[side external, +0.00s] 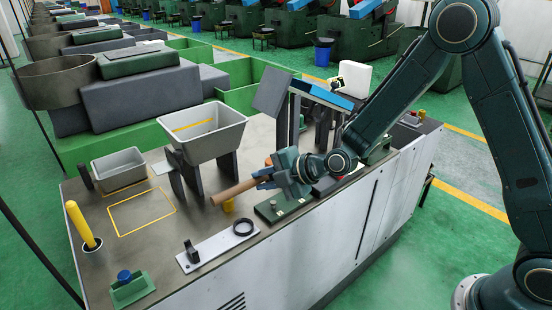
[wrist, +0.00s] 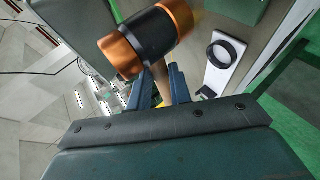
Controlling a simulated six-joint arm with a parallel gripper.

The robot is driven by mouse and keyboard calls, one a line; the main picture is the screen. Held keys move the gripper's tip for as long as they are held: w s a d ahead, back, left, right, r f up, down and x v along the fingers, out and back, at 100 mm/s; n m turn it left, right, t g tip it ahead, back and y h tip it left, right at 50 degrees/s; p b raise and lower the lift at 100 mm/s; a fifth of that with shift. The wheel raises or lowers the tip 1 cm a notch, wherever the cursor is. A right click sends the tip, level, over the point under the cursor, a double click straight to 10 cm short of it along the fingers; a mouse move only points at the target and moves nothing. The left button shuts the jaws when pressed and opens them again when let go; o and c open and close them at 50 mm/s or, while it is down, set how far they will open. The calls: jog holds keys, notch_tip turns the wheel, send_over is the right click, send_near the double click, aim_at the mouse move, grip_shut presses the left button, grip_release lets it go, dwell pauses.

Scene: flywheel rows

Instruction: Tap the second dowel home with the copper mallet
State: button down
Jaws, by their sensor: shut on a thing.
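My gripper (wrist: 160,88) is shut on the handle of the copper mallet. In the wrist view the mallet head (wrist: 148,40), with copper ends and a black middle, is just beyond the fingers. In the side view my gripper (side external: 264,178) is above the bench and a brown cylindrical part of the mallet (side external: 232,192) sticks out to its left. A dark green plate (side external: 290,205) with a small pale knob or pin lies on the bench below my gripper. I cannot tell which piece is the second dowel.
A white plate (side external: 213,249) carries a black ring (side external: 243,227) and a dark clip. A grey hopper (side external: 213,132), a grey bin (side external: 119,171), a yellow post (side external: 82,225) and a green block with a blue knob (side external: 129,288) stand left. The yellow-outlined bench area (side external: 142,211) is clear.

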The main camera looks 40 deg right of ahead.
notch_tip(320, 180, down, 6)
jog(key=shift+r, duration=2.55)
jog(key=shift+r, duration=0.1)
notch_tip(320, 180, up, 3)
jog(key=shift+r, duration=0.1)
jog(key=shift+f, duration=1.4)
jog(key=shift+f, duration=0.2)
